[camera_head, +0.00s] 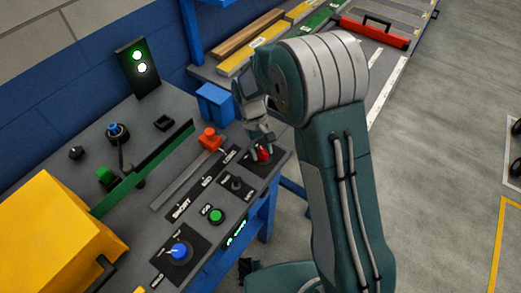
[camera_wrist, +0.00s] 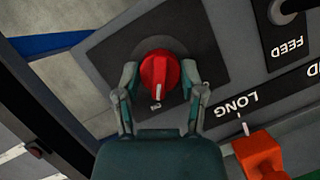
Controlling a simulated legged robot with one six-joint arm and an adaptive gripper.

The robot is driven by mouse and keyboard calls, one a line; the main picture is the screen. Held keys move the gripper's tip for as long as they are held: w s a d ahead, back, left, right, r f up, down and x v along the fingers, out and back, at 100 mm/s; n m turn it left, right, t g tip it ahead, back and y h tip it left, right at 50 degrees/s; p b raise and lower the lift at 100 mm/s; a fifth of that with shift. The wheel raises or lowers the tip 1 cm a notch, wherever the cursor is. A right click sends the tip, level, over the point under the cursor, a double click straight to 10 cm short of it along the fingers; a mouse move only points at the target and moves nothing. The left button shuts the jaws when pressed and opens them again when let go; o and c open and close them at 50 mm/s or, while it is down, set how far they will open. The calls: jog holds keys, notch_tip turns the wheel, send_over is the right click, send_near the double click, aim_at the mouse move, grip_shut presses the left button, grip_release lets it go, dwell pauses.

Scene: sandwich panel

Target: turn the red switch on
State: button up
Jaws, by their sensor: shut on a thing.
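The red switch (camera_wrist: 160,74) is a round knob with a raised grip and a white mark, set on a dark square plate (camera_wrist: 212,62) on the panel. In the wrist view its white mark points toward the bottom of the picture. My gripper (camera_wrist: 160,85) has one finger on each side of the knob and is shut on it. In the head view the red switch (camera_head: 263,154) is at the panel's right end, partly hidden by my gripper (camera_head: 262,150), which reaches down onto it.
An orange-red slider handle (camera_head: 210,138) stands close by, near the LONG label. A black FEED lever (camera_head: 235,184), a green button (camera_head: 216,216) and a blue knob (camera_head: 179,250) lie along the panel. A yellow housing (camera_head: 62,235) is at the left. A signal box (camera_head: 138,68) shows lit lamps.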

jog(key=o, duration=1.2)
jog(key=shift+d, duration=0.15)
jog(key=shift+c, duration=0.2)
jog(key=shift+w+a+r, duration=0.15)
jog(key=shift+a+r, duration=0.1)
jog(key=shift+r, duration=0.1)
jog(key=v, duration=1.1)
jog(key=shift+d, duration=0.1)
